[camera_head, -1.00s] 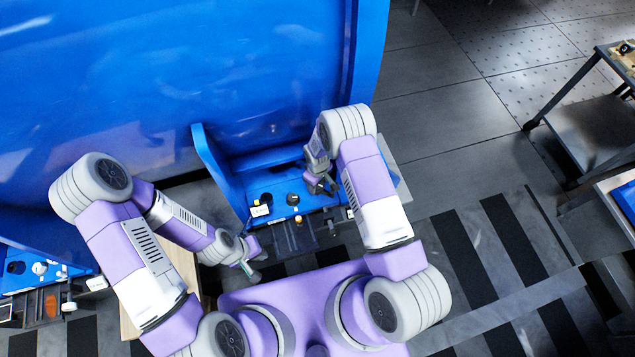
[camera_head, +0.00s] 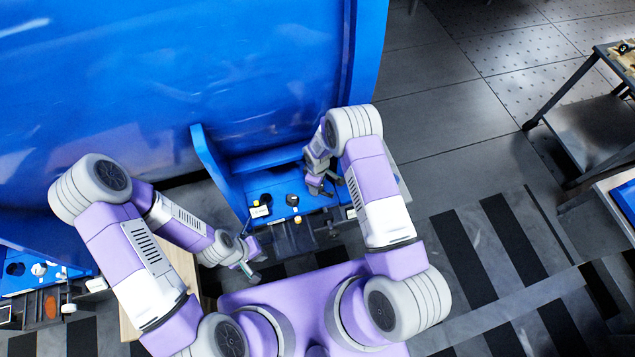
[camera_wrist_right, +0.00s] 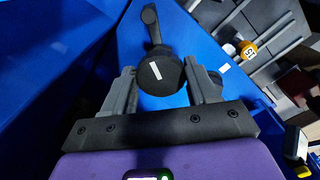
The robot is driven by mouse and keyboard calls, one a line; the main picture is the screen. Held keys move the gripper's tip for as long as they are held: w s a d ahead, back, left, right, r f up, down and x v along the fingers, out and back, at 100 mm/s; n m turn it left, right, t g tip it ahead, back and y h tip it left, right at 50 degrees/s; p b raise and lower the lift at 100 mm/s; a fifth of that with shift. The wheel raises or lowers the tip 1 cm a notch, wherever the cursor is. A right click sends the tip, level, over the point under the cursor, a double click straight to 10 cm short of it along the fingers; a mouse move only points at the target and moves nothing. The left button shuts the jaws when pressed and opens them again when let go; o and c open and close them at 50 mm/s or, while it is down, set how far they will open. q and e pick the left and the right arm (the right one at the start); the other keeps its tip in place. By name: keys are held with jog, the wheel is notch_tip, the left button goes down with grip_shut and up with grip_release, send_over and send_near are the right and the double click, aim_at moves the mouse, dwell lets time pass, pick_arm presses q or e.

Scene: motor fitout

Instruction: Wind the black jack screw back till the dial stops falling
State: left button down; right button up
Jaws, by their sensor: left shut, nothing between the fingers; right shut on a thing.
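The black jack screw (camera_wrist_right: 162,74) has a round head with a white mark and shows in the right wrist view. My right gripper (camera_wrist_right: 167,88) is shut on it, one finger on each side of the head. In the head view my right gripper (camera_head: 322,186) is over the right part of the blue bench and hides the screw. My left gripper (camera_head: 250,268) is shut and empty, in front of the bench. I cannot make out the dial or its reading for sure.
The blue bench (camera_head: 262,186) carries a black knob (camera_head: 292,200) and a white-and-yellow block (camera_head: 259,211). A round yellow-and-white piece (camera_wrist_right: 248,50) shows beside grey bars in the wrist view. A large blue housing (camera_head: 200,80) rises behind. Striped floor lies at the right.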

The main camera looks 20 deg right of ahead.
jog(key=o, duration=1.1)
jog(key=shift+c, duration=0.2)
jog(key=shift+r+p, duration=1.45)
jog(key=shift+r, duration=2.35)
